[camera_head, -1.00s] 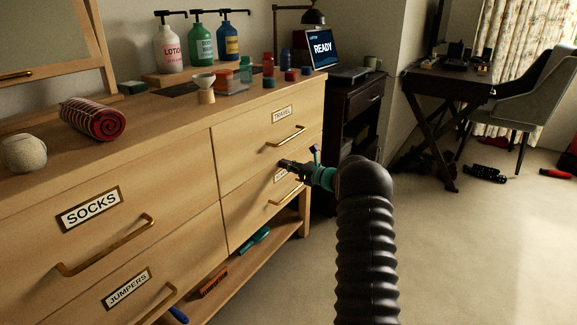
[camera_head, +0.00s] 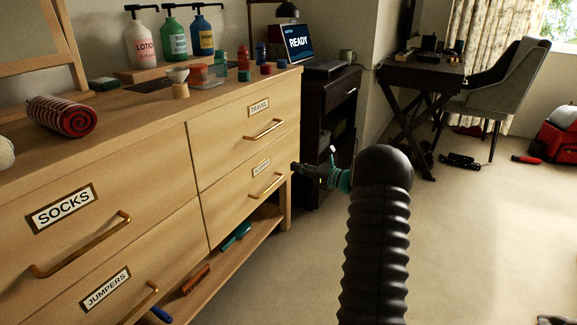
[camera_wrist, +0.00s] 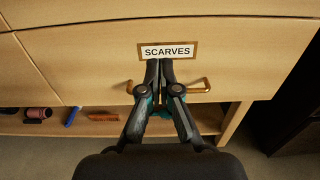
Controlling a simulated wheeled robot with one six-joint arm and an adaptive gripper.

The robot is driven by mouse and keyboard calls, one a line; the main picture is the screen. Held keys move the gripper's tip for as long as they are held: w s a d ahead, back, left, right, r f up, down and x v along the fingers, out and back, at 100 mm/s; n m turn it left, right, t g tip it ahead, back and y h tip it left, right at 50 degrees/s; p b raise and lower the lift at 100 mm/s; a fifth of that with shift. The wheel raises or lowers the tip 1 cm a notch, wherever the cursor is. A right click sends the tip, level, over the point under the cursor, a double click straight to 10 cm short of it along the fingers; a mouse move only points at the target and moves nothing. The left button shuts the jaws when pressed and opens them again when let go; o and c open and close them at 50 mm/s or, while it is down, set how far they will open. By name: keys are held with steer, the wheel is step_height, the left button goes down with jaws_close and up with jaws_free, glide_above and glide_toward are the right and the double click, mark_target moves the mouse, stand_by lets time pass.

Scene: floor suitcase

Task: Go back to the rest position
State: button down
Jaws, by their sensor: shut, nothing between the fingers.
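My gripper (camera_head: 298,168) is in front of the right part of the wooden dresser (camera_head: 150,143), near the lower right drawer. Its fingers are shut and empty. In the wrist view my gripper (camera_wrist: 161,62) points at the drawer labelled SCARVES (camera_wrist: 240,50), with the fingertips just below the label in the picture. The brass handle (camera_wrist: 200,86) of that drawer shows behind the fingers. The gap between fingertips and drawer front is hard to judge. All visible drawers look closed.
Bottles, jars and a rolled striped towel (camera_head: 62,116) stand on the dresser top. Brushes (camera_head: 196,279) lie on the low shelf. A dark cabinet (camera_head: 325,110) and desk (camera_head: 420,78) stand beyond. A red suitcase (camera_head: 557,137) is at far right. The carpet (camera_head: 470,230) is mostly clear.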

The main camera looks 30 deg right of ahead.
steer(key=shift+s+d, duration=0.25)
steer(key=shift+s, duration=0.05)
steer(key=s+a+f+n+g, duration=0.4)
steer(key=s+f+n, duration=0.1)
steer(key=f, duration=0.4)
steer(key=s+a+n+g+h, duration=0.2)
steer(key=s+a+n+g, duration=0.45)
steer(key=s, duration=0.35)
steer(key=s+a+r+n+h, duration=0.2)
steer(key=s+a+r+n, duration=0.3)
steer(key=s, duration=0.4)
steer(key=s+a+r+n+h, duration=0.3)
steer(key=s+a+r+n, duration=0.3)
steer(key=s, duration=0.4)
steer(key=s+a+r+n+t+h, duration=0.1)
steer(key=s+a+r+n+h, duration=0.2)
steer(key=s+a+r+n, duration=0.3)
steer(key=s+a, duration=0.1)
steer(key=s, duration=0.3)
steer(key=shift+s+r+n+p, duration=0.15)
steer(key=shift+r+n+p, duration=0.1)
steer(key=shift+n+p, duration=0.1)
